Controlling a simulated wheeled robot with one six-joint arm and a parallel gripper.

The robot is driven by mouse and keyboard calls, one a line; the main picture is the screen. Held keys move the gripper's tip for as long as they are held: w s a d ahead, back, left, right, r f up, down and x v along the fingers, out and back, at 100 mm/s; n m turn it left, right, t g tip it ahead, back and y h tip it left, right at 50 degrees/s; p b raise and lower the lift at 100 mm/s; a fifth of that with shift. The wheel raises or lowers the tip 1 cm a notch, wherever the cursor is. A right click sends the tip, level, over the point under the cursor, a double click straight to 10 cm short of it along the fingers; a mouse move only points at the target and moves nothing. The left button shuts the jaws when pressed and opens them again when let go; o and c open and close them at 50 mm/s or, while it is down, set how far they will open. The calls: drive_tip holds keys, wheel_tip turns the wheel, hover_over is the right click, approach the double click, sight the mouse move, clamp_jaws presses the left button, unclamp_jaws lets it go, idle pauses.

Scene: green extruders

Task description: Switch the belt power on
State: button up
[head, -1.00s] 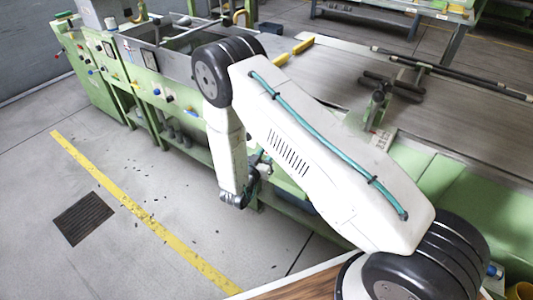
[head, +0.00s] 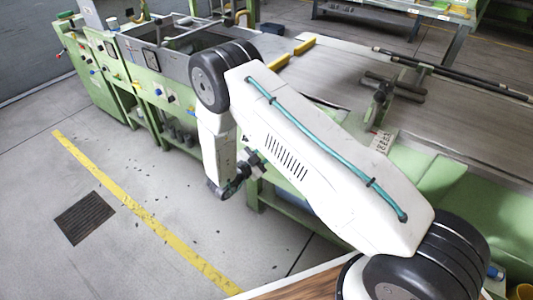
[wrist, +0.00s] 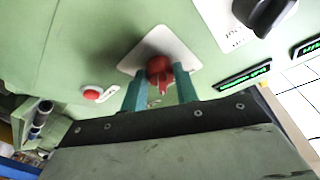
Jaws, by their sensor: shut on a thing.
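A red rotary knob (wrist: 160,68) sits on a pale square plate (wrist: 137,59) on the green machine panel (wrist: 85,35) in the wrist view. The two teal fingers of my gripper (wrist: 161,78) are shut on this knob, one on each side. A red pointer on the knob shows between the fingers. In the head view my gripper (head: 252,163) reaches the machine's front side, and the knob is hidden there. Which label belongs to the knob is not readable.
A small red button (wrist: 92,94) is left of the knob. A black rotary handle (wrist: 264,14) on a white plate is at upper right. Dark labels with green text (wrist: 243,77) lie to the right. A dark edge with screws runs below. The floor beside the machine is clear.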

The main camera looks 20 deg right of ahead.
drive_tip(key=shift+m+g, duration=0.8)
drive_tip(key=shift+m, duration=1.6)
drive_tip(key=o, duration=1)
drive_tip(key=shift+r, duration=0.1)
drive_tip(key=shift+c, duration=0.2)
drive_tip(key=shift+a, duration=0.1)
drive_tip(key=v, duration=0.7)
drive_tip(key=shift+a, duration=0.35)
